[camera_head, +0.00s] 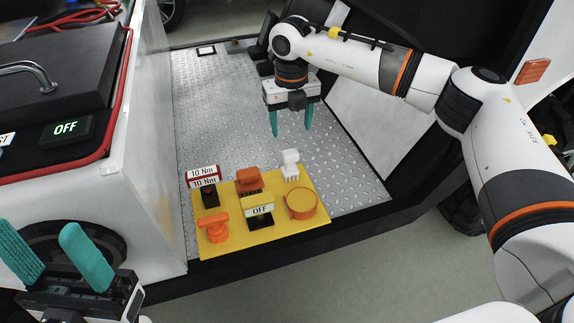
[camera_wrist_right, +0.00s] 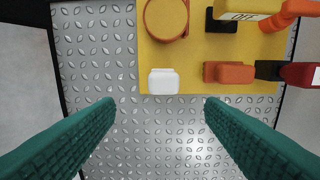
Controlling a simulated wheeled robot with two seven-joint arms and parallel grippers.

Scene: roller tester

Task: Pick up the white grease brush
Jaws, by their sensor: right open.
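The white grease brush (camera_head: 290,165) stands at the back right part of the yellow mat (camera_head: 275,223). In the right wrist view the white brush (camera_wrist_right: 163,81) is seen from above at the mat's edge, between the lines of the two fingers and a little left of the middle. My right gripper (camera_head: 291,131) is open and empty, pointing down above the metal floor behind the brush, apart from it. Its teal fingers (camera_wrist_right: 158,112) frame the brush from below in the wrist view. My left gripper (camera_head: 62,258) is open and empty at the lower left, fingers apart.
The mat also holds an orange brush (camera_head: 248,180), a round orange container (camera_head: 301,203), an orange handled item (camera_head: 216,228), an OFF sign (camera_head: 259,209) and a 10 Nm tool (camera_head: 204,178). A white cabinet (camera_head: 150,150) stands left.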

